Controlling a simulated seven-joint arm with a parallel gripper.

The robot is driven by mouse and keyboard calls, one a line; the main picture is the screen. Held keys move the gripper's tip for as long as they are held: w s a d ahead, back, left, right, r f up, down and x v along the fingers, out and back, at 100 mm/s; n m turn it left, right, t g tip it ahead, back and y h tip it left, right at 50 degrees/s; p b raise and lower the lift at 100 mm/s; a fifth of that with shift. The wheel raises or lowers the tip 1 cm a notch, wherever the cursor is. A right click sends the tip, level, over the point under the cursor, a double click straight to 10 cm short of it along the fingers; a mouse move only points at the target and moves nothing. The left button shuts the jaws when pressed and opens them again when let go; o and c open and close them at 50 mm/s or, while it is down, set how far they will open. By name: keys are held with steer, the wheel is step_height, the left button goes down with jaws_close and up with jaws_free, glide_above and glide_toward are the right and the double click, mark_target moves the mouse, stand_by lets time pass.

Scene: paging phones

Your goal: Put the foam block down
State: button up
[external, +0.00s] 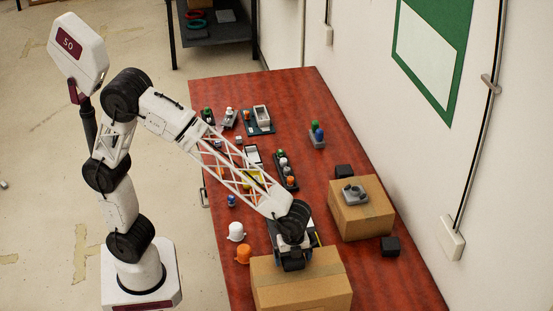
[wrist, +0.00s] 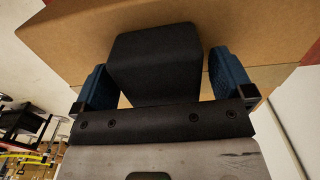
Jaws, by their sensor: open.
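The foam block (wrist: 152,65) is black and shows in the wrist view between the two blue fingers of my gripper (wrist: 159,62). The fingers and block are largely hidden there by my wrist.
Another cardboard box (external: 365,220) carries a grey device (external: 355,194). Black blocks lie behind it (external: 345,171) and beside it (external: 390,246). White (external: 236,231) and orange (external: 243,253) cups stand left of my gripper. Several small trays and coloured pieces occupy the red table's (external: 285,85) far part.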

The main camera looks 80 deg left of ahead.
steer(key=shift+r, duration=0.1)
step_height(320, 180, up, 12)
stand_by(0.7)
stand_by(0.5)
steer(key=shift+a, duration=0.1)
steer(key=s+a+r+n+t, duration=0.1)
steer(key=s+a+n, duration=0.35)
steer(key=a, duration=0.55)
steer(key=s+a+r+n, duration=0.1)
steer(key=s+a+n, duration=0.4)
steer(key=a, duration=0.4)
steer(key=s+a+f+n, duration=0.2)
steer(key=s+a+n, duration=0.2)
steer(key=s+a, duration=0.2)
steer(key=s+a+f+n+t, duration=0.1)
steer(key=s+a+n, duration=0.3)
steer(key=s, duration=0.6)
steer(key=shift+a+f+t, duration=0.3)
steer(key=shift+a+f, duration=0.6)
steer(key=shift+a, duration=0.05)
steer(key=shift+w, duration=0.1)
